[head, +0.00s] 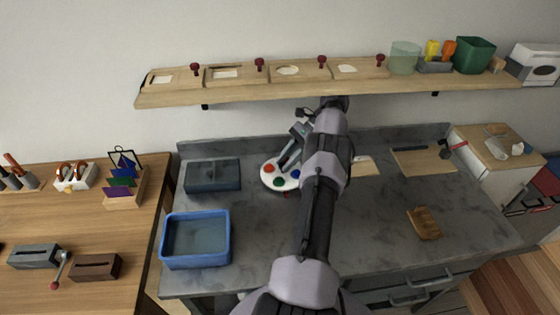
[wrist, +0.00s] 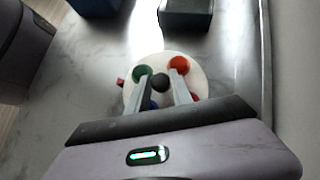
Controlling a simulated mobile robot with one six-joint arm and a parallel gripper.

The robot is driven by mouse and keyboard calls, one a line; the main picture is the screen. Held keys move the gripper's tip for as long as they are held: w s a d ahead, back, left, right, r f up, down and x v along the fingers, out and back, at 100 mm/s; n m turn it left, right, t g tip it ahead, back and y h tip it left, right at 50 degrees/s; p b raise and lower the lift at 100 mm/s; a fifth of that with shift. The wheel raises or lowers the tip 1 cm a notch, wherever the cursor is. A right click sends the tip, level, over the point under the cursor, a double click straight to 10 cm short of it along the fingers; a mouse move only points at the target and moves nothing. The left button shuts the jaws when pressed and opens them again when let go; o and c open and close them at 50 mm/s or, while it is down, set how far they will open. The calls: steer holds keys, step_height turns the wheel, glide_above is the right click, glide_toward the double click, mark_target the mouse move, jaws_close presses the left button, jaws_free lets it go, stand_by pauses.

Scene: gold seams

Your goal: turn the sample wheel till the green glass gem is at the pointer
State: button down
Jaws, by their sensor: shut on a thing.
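The sample wheel (head: 266,178) is a white disc on the grey worktop, also in the wrist view (wrist: 198,84). It carries a green gem (wrist: 142,71), a red gem (wrist: 180,63) and a blue gem (wrist: 153,105), partly hidden by a finger. A small red pointer (wrist: 120,82) sits at the wheel's left edge in the wrist view. The green gem is the nearest visible gem to it but sits a little off its line. My gripper (wrist: 160,77) is over the wheel, its fingers shut on the dark centre knob (wrist: 160,82). My gripper also shows in the head view (head: 288,163).
A dark grey tray (head: 212,188) lies left of the wheel, and a blue basin (head: 165,245) stands in front of it. A wall shelf (head: 240,94) runs behind. A cutting board (head: 420,165) and a wooden item (head: 424,223) lie to the right.

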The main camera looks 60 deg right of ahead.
stand_by(0.4)
steer(key=c, duration=1.2)
jaws_free()
